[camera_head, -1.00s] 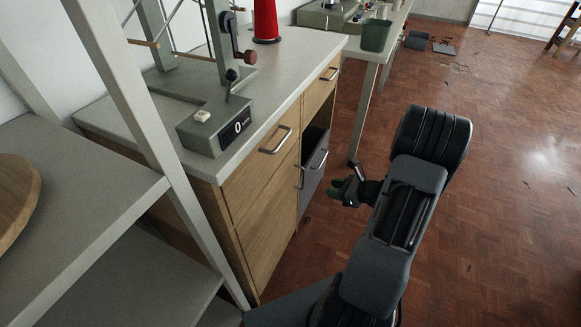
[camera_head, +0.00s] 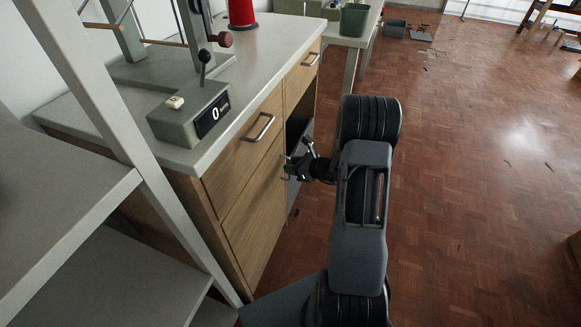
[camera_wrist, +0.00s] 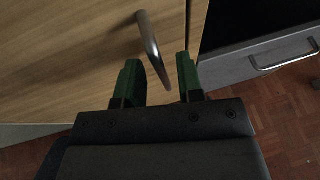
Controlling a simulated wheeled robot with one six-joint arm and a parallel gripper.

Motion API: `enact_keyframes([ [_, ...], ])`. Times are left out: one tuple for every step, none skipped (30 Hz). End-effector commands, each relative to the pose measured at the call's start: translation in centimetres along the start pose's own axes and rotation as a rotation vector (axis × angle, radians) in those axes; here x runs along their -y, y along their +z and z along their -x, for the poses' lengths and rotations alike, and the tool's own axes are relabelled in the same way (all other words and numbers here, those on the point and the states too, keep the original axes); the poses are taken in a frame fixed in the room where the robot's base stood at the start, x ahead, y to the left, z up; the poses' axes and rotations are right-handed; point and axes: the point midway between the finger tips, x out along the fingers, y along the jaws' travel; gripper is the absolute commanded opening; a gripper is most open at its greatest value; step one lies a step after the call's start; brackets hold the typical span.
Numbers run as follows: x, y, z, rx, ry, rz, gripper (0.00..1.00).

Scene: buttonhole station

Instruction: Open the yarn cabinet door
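The wooden cabinet door (camera_head: 255,222) is below a drawer at the near end of the cabinet and looks shut. It also fills the upper left of the wrist view (camera_wrist: 75,50). Its metal bar handle (camera_wrist: 151,45) sits near the door's right edge. My gripper (camera_head: 290,166) is at the door's right side in the head view. In the wrist view my gripper (camera_wrist: 158,78) is open, with green fingers on either side of the handle's lower end. I cannot tell whether either finger touches it. The handle is hidden behind my gripper in the head view.
A drawer handle (camera_head: 258,128) juts out above the door. A grey drawer front with a handle (camera_wrist: 282,57) is right of the door, under a dark opening. A grey shelf rack (camera_head: 70,190) stands at the left.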

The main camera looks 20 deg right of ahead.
Motion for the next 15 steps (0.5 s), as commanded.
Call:
enact_keyframes([
  [0.00, -0.10, -0.53, 0.000, 0.001, 0.001, 0.34],
  [0.03, -0.08, -0.73, 0.000, 0.000, 0.001, 0.34],
  [0.04, -0.05, -0.96, 0.000, -0.001, 0.001, 0.34],
  [0.04, -0.04, -1.10, 0.000, -0.001, 0.001, 0.34],
  [0.03, -0.02, -1.22, 0.000, -0.001, 0.001, 0.34],
  [0.03, -0.01, -1.34, 0.000, -0.001, 0.001, 0.34],
  [0.03, -0.01, -1.40, 0.000, -0.001, 0.000, 0.34],
  [0.03, 0.00, -1.44, 0.000, -0.001, 0.000, 0.34],
  [0.03, 0.01, -1.48, 0.000, -0.001, 0.000, 0.34],
  [0.04, 0.01, -1.49, 0.000, -0.001, 0.000, 0.34],
  [0.04, 0.02, -1.49, 0.000, -0.002, 0.000, 0.34],
  [0.04, 0.02, -1.48, 0.000, -0.002, 0.000, 0.34],
  [0.05, 0.02, -1.48, 0.000, -0.002, 0.000, 0.34],
  [0.05, 0.02, -1.47, 0.000, -0.002, 0.000, 0.34],
  [0.05, 0.02, -1.46, 0.000, -0.002, 0.000, 0.34],
])
